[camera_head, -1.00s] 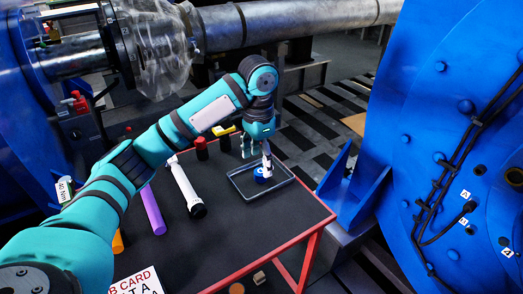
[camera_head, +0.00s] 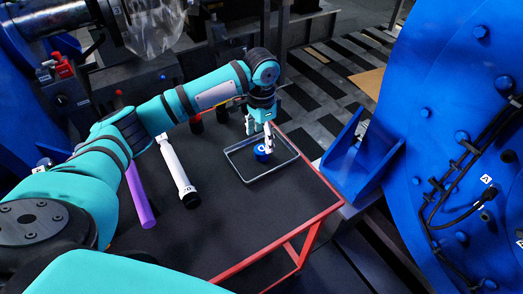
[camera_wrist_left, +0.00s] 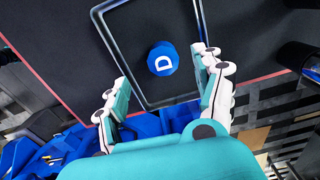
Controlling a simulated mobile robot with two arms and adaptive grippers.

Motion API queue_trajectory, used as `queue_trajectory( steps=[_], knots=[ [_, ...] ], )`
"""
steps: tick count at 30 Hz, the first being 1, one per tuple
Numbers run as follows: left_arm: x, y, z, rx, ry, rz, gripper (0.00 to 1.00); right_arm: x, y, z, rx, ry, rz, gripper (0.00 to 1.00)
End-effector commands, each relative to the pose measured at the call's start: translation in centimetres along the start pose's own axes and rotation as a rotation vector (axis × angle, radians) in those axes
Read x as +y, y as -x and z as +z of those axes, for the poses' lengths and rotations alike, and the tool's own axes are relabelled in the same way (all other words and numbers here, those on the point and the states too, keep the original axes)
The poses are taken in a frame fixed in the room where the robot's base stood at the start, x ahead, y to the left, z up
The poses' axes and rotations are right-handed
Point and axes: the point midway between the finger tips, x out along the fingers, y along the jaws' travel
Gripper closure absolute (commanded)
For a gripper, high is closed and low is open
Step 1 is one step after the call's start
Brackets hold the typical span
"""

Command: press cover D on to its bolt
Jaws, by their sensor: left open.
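Cover D (camera_head: 261,151) is a blue cap with a white D on top, lying in a shallow grey tray (camera_head: 247,180) on the cart. It also shows in the left wrist view (camera_wrist_left: 163,59), inside the tray's rim. My left gripper (camera_head: 260,141) is open and empty above the tray, its fingers pointing down at cover D. In the left wrist view the open fingers (camera_wrist_left: 160,76) are spread to either side of the cap. The large blue housing (camera_head: 440,110) at right carries bolts and a label A (camera_head: 486,179). I cannot tell which bolt is cover D's. My right gripper is not in view.
The dark cart top has red edges (camera_head: 310,205). A white tube with a black end (camera_head: 175,163) and a purple cylinder (camera_head: 139,195) lie left of the tray. A blue bracket (camera_head: 362,160) stands between cart and housing. The cart's front is clear.

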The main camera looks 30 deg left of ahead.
Motion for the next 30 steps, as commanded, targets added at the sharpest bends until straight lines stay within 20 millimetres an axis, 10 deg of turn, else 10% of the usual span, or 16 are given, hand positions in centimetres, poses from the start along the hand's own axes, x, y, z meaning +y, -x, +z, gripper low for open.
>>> queue_trajectory(
  steps=[6, 25, 30],
  knots=[
    [0.0, -1.6, 0.0, -0.001, -0.001, 0.0, 0.31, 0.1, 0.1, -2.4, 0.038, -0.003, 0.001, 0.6],
    [-0.4, -6.5, -0.2, 0.001, -0.002, -0.001, 0.31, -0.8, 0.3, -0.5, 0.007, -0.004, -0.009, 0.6],
    [-0.4, -6.4, -0.2, 0.001, -0.002, -0.001, 0.52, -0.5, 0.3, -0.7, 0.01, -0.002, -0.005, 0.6]
  ],
)
